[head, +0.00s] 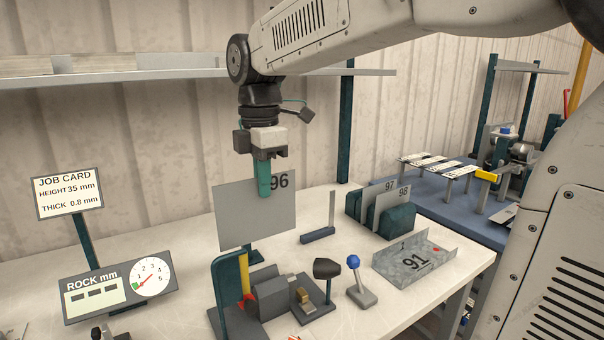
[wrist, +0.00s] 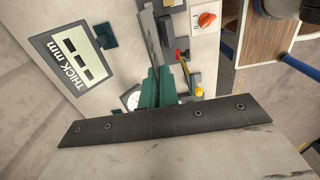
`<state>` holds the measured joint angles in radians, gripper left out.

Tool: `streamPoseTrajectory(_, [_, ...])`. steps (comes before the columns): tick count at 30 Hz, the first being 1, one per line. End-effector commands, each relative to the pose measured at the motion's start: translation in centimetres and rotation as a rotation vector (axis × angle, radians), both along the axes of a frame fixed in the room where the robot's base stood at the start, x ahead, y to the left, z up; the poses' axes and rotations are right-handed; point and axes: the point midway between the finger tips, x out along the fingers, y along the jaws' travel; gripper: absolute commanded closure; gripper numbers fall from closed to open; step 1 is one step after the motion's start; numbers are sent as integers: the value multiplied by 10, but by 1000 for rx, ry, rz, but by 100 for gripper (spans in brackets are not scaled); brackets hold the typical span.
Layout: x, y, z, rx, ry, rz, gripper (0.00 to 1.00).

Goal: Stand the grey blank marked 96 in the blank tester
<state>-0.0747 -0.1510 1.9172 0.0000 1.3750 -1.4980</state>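The grey blank marked 96 (head: 228,217) hangs upright above the bench in the head view, its broad face toward the camera. My gripper (head: 264,190) is shut on its upper part, with a green finger in front of the face. In the wrist view my green fingers (wrist: 158,88) close on the blank, seen nearly edge-on (wrist: 148,40). A bench fixture, which may be the blank tester (head: 267,304), stands below and in front of the blank, with a green upright and grey block. Whether the blank's lower edge touches anything is unclear.
A ROCK mm display with a dial (head: 117,289) stands left. A THICK mm display (wrist: 72,55) is in the wrist view.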

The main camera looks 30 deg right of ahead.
Motion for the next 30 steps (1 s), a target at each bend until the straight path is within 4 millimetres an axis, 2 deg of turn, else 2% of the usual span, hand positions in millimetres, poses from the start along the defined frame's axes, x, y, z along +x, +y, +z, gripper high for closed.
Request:
streamPoseTrajectory(8, [0, 1, -19, 0, 2, 1, 100])
streamPoseTrajectory(30, [-1, -1, -115, 0, 4, -2, 100])
